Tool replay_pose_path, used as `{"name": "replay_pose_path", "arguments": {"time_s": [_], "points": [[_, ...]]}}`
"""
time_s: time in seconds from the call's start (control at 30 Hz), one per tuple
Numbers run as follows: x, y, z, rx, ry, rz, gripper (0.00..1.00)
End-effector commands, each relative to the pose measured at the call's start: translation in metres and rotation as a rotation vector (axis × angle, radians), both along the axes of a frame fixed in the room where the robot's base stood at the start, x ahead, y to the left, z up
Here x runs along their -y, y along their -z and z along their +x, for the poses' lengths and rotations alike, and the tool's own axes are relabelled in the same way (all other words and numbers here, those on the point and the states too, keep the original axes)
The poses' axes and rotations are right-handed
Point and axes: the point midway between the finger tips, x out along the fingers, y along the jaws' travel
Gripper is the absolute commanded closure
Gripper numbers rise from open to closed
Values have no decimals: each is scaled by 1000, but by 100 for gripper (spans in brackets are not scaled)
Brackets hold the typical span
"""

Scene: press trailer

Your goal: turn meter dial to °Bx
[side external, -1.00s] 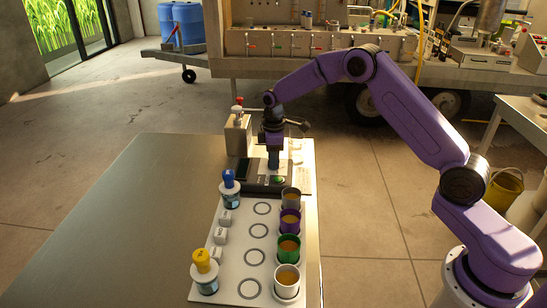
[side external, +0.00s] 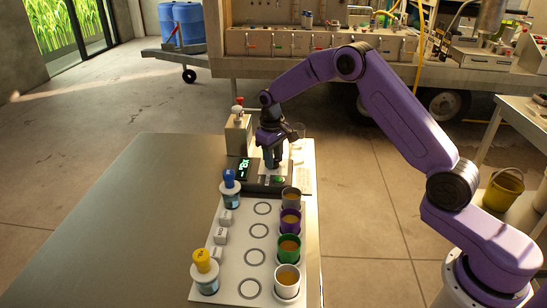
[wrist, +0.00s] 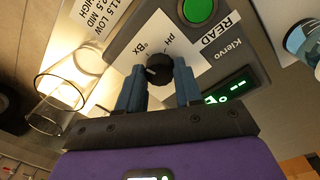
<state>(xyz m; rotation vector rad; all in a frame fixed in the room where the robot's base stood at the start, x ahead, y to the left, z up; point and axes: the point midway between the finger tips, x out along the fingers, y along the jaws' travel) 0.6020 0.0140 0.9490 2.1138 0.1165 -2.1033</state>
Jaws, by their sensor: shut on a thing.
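The meter (side external: 262,187) is a dark box at the far end of the white board on the table. In the wrist view its black dial knob (wrist: 158,70) sits on a white plate marked pH and °BX. My gripper (wrist: 159,80) reaches down over the meter, its blue fingers closed on the two sides of the knob. The fingers also show from the side (side external: 272,166). The meter's display (side external: 244,168) is lit green and seems to read °Bx; in the wrist view it is partly covered by a finger. The knob's exact pointing is hard to make out.
A green button (wrist: 198,10) labelled READ is beside the dial. A clear glass (wrist: 60,98) is near the meter. Several filled cups (side external: 288,281) and two capped bottles (side external: 205,277) stand on the white board (side external: 232,278). The table's left side is clear.

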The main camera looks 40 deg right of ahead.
Motion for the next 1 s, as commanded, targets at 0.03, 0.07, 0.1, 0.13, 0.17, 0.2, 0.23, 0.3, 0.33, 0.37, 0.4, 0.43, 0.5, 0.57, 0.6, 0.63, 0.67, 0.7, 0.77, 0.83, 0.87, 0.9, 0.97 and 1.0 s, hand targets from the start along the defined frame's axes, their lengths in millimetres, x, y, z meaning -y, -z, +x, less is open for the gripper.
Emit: {"name": "replay_pose_path", "arguments": {"time_s": [0.03,0.07,0.1,0.13,0.17,0.2,0.23,0.3,0.33,0.37,0.4,0.43,0.5,0.57,0.6,0.63,0.67,0.7,0.77,0.83,0.87,0.9,0.97,1.0], "points": [[-1,0,0,-2,32,0,96],[-1,0,0,-3,52,0,96],[0,0,0,-3,78,0,96],[0,0,0,-3,94,0,96],[0,0,0,-3,111,0,96],[0,0,0,-3,130,0,96],[-1,0,0,-3,144,0,96],[0,0,0,-2,172,0,96],[0,0,0,-3,182,0,96],[0,0,0,-2,191,0,96],[0,0,0,-3,202,0,96],[0,0,0,-2,209,0,96],[0,0,0,-3,220,0,96],[0,0,0,-2,226,0,96],[0,0,0,-3,231,0,96],[0,0,0,-3,232,0,96],[0,0,0,-3,234,0,96],[0,0,0,-3,234,0,96],[0,0,0,-3,235,0,96],[0,0,0,-3,234,0,96],[0,0,0,-3,234,0,96],[0,0,0,-3,234,0,96],[0,0,0,-3,234,0,96],[0,0,0,-3,233,0,62]]}}
